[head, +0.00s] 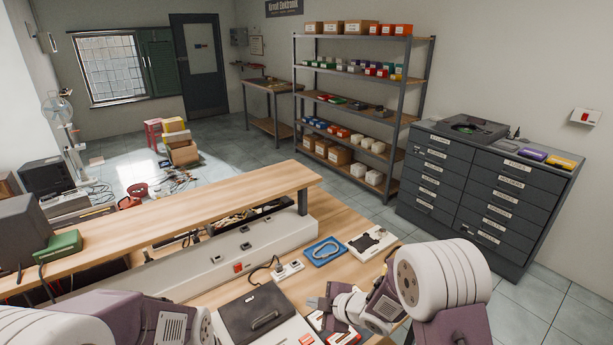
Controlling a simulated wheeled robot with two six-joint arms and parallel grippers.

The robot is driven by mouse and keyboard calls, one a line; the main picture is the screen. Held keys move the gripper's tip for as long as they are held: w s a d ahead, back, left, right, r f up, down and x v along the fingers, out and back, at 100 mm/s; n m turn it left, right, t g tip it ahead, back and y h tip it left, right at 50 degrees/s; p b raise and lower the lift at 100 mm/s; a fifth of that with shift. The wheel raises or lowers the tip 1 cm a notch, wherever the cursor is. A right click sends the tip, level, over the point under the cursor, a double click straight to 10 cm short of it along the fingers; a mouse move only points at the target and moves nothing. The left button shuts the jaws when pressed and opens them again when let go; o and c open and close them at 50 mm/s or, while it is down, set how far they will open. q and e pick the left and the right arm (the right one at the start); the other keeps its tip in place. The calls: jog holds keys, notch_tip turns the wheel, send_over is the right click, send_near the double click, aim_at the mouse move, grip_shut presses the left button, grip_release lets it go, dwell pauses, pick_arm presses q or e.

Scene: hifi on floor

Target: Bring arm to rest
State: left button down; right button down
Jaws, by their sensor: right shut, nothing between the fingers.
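My right arm comes in from the lower right over the workbench. Its gripper (317,303) is shut and empty, pointing left beside a dark-lidded device (258,314) on the bench. Red and white items lie just below and partly behind the gripper, so I cannot tell whether it touches them. Of my left arm, only purple and white links show at the lower left edge; its gripper is out of the picture.
The wooden workbench (222,291) carries a blue tray (324,251), a white-and-black board (372,243) and a small switch box (288,270). A raised shelf (190,215) runs along its back. A drawer cabinet (485,185) and a shelving rack (400,110) stand beyond, with open floor between.

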jog(key=d+r+m+t+h+b, duration=0.15)
jog(key=d+r+m+h, duration=0.35)
jog(key=d, duration=0.5)
jog(key=s+d+f+m+g, duration=0.1)
jog(key=s+d+m+g, duration=0.1)
jog(key=s+m, duration=0.2)
jog(key=s+d+f+m+g+h, duration=0.1)
jog(key=s+m, duration=0.4)
jog(key=s, duration=0.5)
jog(key=s+d+f+m+g, duration=0.2)
jog(key=s+m+g, duration=0.2)
jog(key=s, duration=0.3)
jog(key=shift+s+d+f+m+g, duration=0.35)
jog(key=shift+d+f+m, duration=0.05)
